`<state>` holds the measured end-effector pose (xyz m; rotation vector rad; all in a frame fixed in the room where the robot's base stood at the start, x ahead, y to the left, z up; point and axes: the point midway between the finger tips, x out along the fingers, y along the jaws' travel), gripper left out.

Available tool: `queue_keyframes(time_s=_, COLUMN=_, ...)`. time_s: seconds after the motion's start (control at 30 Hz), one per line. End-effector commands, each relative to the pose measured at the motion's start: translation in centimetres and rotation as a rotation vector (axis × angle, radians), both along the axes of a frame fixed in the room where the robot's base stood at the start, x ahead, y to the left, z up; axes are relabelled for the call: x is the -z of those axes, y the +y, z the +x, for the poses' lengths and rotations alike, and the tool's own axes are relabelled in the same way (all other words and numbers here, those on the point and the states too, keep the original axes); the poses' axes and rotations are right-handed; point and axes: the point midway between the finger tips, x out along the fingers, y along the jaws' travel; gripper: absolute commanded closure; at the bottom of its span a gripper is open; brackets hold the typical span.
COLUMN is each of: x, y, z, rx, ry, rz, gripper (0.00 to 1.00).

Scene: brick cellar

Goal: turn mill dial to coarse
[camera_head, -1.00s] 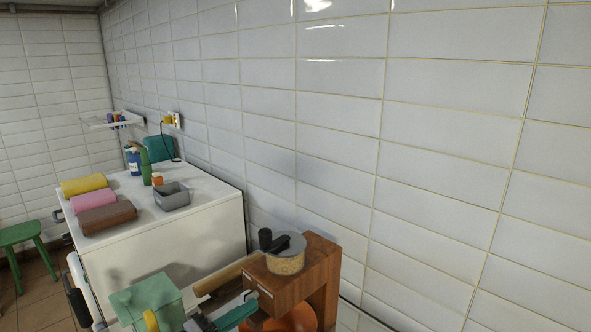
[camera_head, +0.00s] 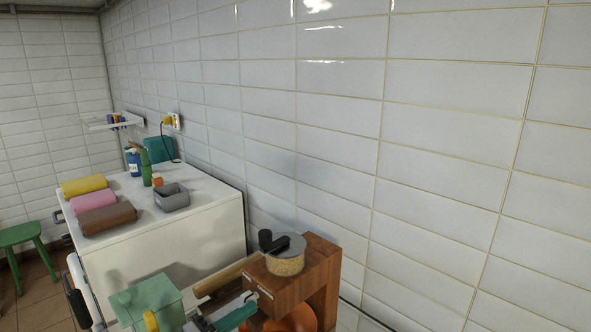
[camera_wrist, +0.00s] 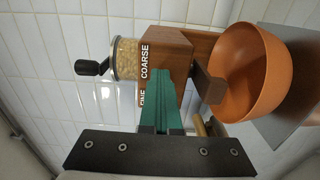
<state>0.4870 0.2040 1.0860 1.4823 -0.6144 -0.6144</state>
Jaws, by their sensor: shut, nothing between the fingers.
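The mill (camera_head: 318,272) is a brown wooden block with a clear hopper of grain (camera_head: 285,263) and a black crank on its lid. In the wrist view the mill (camera_wrist: 168,45) appears sideways, with white COARSE and FINE lettering on its face. My teal-fingered gripper (camera_wrist: 165,72) is shut and empty, its tips at the face beside the lettering. The fingers partly cover FINE. The dial is not clearly seen; the fingers may hide it. I cannot tell whether they touch it. The gripper (camera_head: 244,312) also shows low in the head view.
An orange bowl (camera_wrist: 250,72) stands by the mill's spout. A green box-like thing (camera_head: 152,298) is left of the gripper. A white chest (camera_head: 165,245) behind carries rolled towels (camera_head: 96,200), bottles and a grey bin (camera_head: 172,197). The tiled wall is close behind the mill.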

Motion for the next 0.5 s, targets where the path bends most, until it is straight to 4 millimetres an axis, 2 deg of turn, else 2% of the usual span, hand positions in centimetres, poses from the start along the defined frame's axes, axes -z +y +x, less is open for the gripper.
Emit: queue_keyframes(time_s=0.5, x=0.72, y=-0.49, z=-0.58, rx=-0.002, ry=0.001, rz=-0.001, gripper=1.00)
